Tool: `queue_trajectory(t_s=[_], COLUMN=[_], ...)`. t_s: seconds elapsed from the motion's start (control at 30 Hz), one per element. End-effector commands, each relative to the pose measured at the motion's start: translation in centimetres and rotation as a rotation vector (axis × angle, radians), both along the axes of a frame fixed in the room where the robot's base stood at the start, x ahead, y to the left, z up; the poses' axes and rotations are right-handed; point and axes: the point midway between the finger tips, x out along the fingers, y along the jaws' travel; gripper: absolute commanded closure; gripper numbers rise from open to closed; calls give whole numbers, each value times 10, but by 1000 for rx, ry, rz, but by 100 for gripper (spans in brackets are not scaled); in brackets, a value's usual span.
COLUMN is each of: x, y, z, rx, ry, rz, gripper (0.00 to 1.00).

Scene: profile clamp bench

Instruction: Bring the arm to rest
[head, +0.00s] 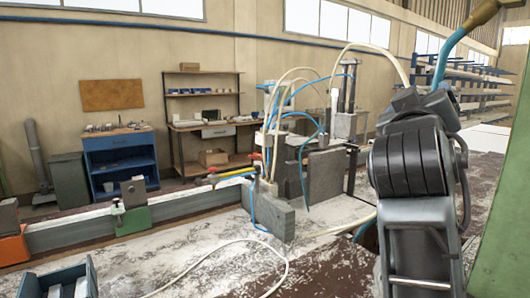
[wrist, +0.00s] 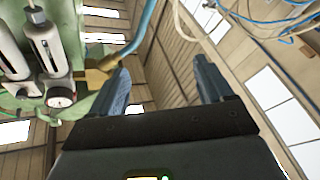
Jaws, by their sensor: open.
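My arm (head: 412,170) stands raised at the right of the head view, its upper end bent near a blue hose. In the wrist view my gripper (wrist: 163,80) is open, its two dark fingers wide apart with nothing between them. It points up toward the wall and roof windows. In the head view the fingertips cannot be made out clearly. The blue hose (wrist: 148,30) and its brass fitting (wrist: 97,78) show close beside the left finger in the wrist view; I cannot tell whether they touch.
A clamp bench with a long grey profile (head: 85,232), a green clamp block (head: 133,220) and an orange block (head: 14,247) lies at left. Upright grey fixtures with hoses (head: 325,172) stand mid-bench. A green post (head: 503,220) is close at right. Gauges (wrist: 60,95) show at left in the wrist view.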

Motion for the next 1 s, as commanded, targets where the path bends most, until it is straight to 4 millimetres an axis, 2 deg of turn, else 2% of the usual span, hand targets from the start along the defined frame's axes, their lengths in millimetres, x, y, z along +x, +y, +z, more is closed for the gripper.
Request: queue_trajectory(t_s=[0.03, 0.27, 0.5, 0.7, 0.9, 1.0], x=[-2, -25, -75, -132, -200, -236], y=[2, 11, 19, 25, 29, 32], z=[-27, -129, -225, -292, -341, -359], rx=[-14, -48, -31, 25, 111, 163], ry=[24, 97, 173, 230, 277, 298], rz=[27, 161, 298, 401, 485, 519], gripper=[20, 20, 20, 20, 20, 20])
